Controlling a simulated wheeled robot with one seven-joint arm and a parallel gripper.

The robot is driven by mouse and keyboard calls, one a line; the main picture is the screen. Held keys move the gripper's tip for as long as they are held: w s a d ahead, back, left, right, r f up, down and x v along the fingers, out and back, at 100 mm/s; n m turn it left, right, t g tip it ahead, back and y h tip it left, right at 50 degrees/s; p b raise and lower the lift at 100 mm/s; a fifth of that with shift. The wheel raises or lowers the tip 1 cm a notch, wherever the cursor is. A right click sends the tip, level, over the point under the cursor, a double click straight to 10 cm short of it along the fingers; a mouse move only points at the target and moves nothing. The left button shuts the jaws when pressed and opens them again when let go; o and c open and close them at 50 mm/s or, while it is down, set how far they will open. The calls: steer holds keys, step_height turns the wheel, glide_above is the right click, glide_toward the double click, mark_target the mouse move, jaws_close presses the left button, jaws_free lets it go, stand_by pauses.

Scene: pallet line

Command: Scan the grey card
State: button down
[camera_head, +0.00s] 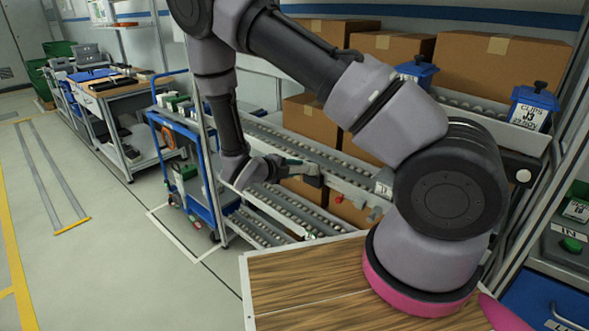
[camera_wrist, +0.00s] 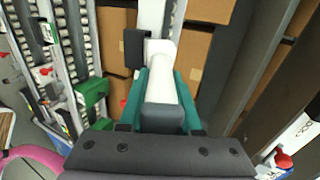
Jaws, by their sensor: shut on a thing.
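My gripper (camera_head: 303,168) is at the roller rack in the head view, past the bend of my arm. In the wrist view its teal fingers (camera_wrist: 167,100) are shut on a white, rounded, handle-like thing (camera_wrist: 160,62), which points away from me. A small black box (camera_wrist: 137,48) is beside the far end of the white thing; I cannot tell whether they touch. I cannot make out a grey card for certain in either view. A small pale label (camera_head: 383,188) shows on the rack rail, right of my gripper.
Cardboard boxes (camera_head: 495,65) stand on the roller rack, with blue lidded bins (camera_head: 534,105) at right. A blue cart (camera_head: 190,165) stands left of the rack. A wooden top (camera_head: 305,285) is in front. Open floor (camera_head: 110,240) lies at left. A green box (camera_wrist: 91,93) shows in the wrist view.

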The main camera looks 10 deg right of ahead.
steer(key=shift+w+d+f, duration=0.25)
steer(key=shift+w+d, duration=0.15)
steer(key=shift+d, duration=0.15)
stand_by(1.1)
steer(key=shift+v, duration=4.05)
steer(key=w+d+r, duration=0.2)
steer(key=w+d, duration=0.3)
steer(key=d, duration=0.2)
steer(key=w+d+r, duration=0.3)
steer(key=w+d, duration=0.2)
steer(key=d, duration=0.2)
steer(key=shift+t, duration=0.3)
steer(key=shift+d, duration=0.1)
stand_by(0.5)
